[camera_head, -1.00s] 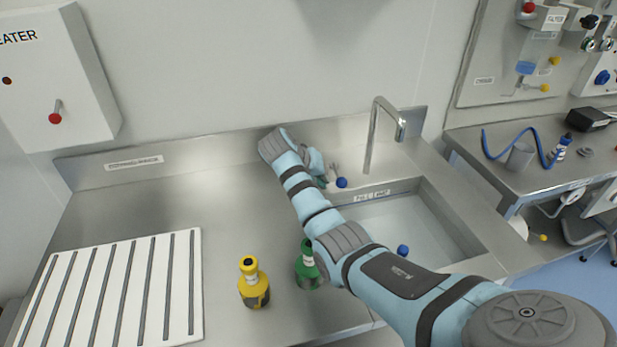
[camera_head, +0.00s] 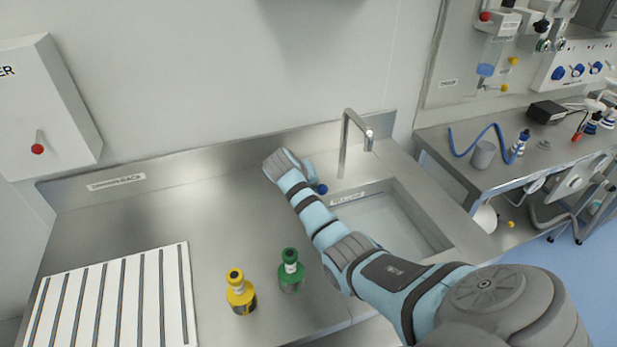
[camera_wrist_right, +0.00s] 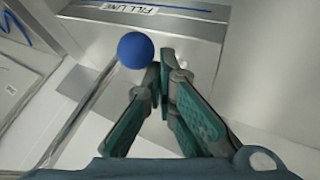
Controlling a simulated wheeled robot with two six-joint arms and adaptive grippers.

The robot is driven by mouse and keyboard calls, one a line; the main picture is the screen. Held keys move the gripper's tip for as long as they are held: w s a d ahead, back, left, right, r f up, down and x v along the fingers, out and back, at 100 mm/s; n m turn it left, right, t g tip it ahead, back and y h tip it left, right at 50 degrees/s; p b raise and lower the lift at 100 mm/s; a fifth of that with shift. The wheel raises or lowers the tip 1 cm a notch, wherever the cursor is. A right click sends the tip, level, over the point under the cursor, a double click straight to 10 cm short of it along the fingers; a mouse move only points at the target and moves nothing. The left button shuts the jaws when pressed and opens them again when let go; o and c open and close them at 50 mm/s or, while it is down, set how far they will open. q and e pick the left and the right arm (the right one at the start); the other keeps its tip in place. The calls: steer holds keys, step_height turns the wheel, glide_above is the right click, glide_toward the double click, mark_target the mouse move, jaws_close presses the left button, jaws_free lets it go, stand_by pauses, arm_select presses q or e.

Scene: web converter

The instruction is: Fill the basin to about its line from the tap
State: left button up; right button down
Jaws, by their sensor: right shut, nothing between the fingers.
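The steel basin (camera_head: 432,226) is sunk in the counter, with a fill line label (camera_head: 347,199) on its back wall. It looks pale grey inside; I cannot tell the water level. The bent tap (camera_head: 345,145) stands behind it. A blue ball knob (camera_head: 323,189) sits near the basin's back left corner, and a blue ball (camera_wrist_right: 136,50) shows in the right wrist view. My right gripper (camera_wrist_right: 166,65) is shut and empty, its fingertips just right of that ball; I cannot tell whether they touch it. The head view hides its fingers behind my wrist. My left gripper is not in view.
A yellow bottle (camera_head: 240,293) and a green bottle (camera_head: 291,271) stand on the counter, left of my right arm. A white slatted rack (camera_head: 183,270) lies at the left. A heater box (camera_head: 50,105) hangs on the wall. A bench (camera_head: 450,150) holds a cup and blue hose.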

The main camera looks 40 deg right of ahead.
steer(key=shift+f, duration=0.2)
steer(key=shift+w+a, duration=0.1)
steer(key=a, duration=0.2)
steer(key=w+a+p, duration=0.1)
steer(key=a, duration=0.1)
steer(key=shift+f, duration=0.1)
steer(key=v, duration=0.9)
steer(key=shift+p, duration=0.35)
